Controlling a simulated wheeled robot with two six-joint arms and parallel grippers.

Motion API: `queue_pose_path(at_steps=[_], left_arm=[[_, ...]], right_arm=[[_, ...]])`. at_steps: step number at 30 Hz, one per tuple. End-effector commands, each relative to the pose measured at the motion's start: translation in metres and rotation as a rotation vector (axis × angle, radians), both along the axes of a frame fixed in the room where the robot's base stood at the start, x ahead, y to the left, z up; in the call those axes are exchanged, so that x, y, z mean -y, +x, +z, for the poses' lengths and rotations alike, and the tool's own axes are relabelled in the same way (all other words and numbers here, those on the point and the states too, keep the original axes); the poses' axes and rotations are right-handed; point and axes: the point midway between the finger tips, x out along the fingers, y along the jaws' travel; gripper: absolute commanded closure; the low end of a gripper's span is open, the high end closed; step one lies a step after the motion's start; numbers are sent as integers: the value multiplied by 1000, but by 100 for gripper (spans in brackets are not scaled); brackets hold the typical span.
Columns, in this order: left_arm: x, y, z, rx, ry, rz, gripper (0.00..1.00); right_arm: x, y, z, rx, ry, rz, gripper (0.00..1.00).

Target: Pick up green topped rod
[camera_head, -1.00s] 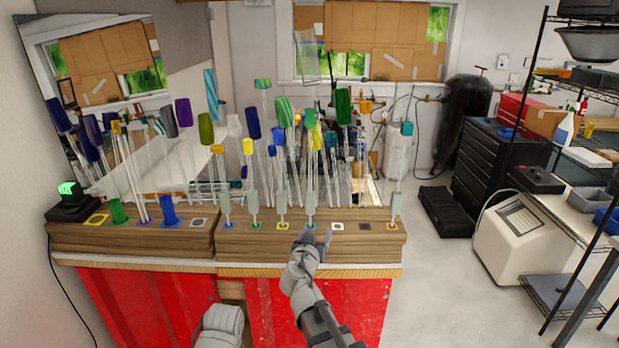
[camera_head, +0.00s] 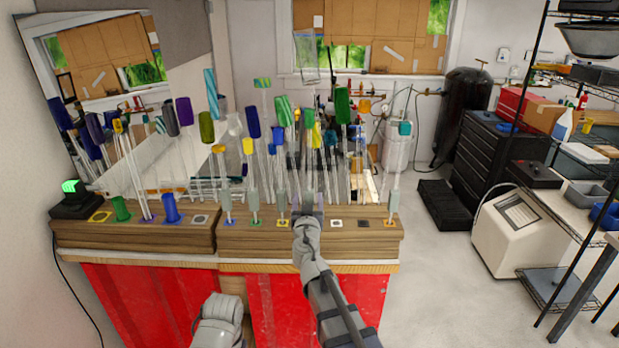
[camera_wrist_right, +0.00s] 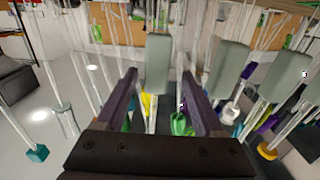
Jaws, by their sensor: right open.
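A clear rod with a green top (camera_head: 309,117) stands upright in the front row on the wooden bench, with a grey-green sleeve (camera_head: 310,180) low on it. Other green tops show near it, a light green one (camera_head: 283,110) and a dark green one (camera_head: 343,106), so I cannot tell for certain which is meant. My right gripper (camera_head: 308,211) is at the foot of the rod, hiding its base. In the right wrist view my right gripper (camera_wrist_right: 160,92) is open, with a grey-green sleeve (camera_wrist_right: 158,62) between or just beyond its fingers.
Several other rods stand close on both sides, including a yellow-topped one (camera_head: 247,146) and a teal-topped one (camera_head: 404,129). The wooden bench (camera_head: 330,243) has a free front edge. A mirror (camera_head: 95,55) leans at the left. Open floor (camera_head: 440,270) lies to the right.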

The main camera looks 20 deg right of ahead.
Motion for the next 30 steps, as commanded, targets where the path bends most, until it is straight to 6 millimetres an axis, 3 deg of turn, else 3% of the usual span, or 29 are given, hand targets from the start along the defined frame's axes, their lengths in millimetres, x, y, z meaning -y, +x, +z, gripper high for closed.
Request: queue_pose_path(at_steps=[8,17,24,30], left_arm=[[0,0,1,0,0,0,50],[0,0,3,0,0,0,50],[0,0,3,0,0,0,50],[0,0,3,0,0,0,50]], right_arm=[[5,12,1,0,0,-1,30],[19,51,3,0,0,-1,30],[20,51,3,0,0,0,30],[19,51,3,0,0,0,51]])
